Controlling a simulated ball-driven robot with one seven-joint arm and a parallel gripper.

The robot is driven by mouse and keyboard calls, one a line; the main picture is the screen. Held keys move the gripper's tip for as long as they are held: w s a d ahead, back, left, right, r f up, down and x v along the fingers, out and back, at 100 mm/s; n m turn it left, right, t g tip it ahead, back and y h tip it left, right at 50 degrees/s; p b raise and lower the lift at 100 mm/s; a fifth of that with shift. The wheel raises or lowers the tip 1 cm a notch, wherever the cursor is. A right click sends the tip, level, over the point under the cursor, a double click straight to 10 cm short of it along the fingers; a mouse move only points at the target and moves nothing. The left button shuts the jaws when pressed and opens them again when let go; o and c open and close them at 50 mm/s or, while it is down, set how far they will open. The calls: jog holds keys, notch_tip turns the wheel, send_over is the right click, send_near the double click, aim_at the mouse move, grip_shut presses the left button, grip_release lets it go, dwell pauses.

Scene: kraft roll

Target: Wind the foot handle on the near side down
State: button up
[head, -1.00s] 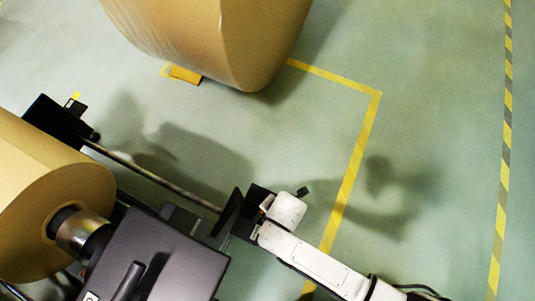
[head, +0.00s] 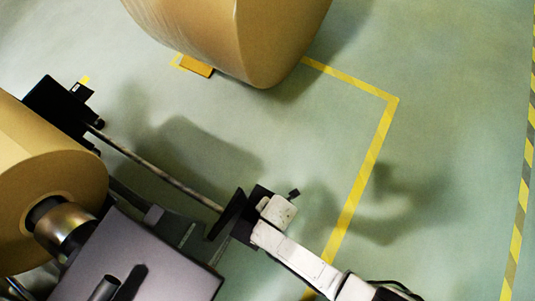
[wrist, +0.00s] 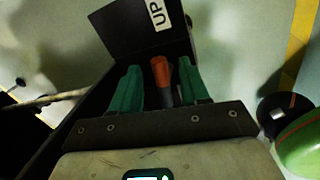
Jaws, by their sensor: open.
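The foot handle (wrist: 161,70) shows in the wrist view as an upright bar with an orange-red grip and a darker lower part. It stands between the two green fingers of my gripper (wrist: 159,85). The fingers are open, with a gap visible on each side of the handle. Behind it is a dark plate (wrist: 128,25) with a white label reading "UP" (wrist: 160,12). In the head view my gripper (head: 258,196) is at the near end of the stand's rod, beside a black upright plate (head: 230,212). My wrist hides the handle there.
A kraft roll (head: 60,165) sits on the dark stand at left, with a grey housing (head: 140,258) in front. A rod (head: 160,172) runs to a far black bracket (head: 58,105). Another large roll (head: 225,35) stands on the floor. Green floor with yellow tape (head: 362,180) is clear at right.

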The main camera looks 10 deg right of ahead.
jog(key=shift+f, duration=0.1)
jog(key=shift+c, duration=0.3)
grip_shut()
dwell(0.4)
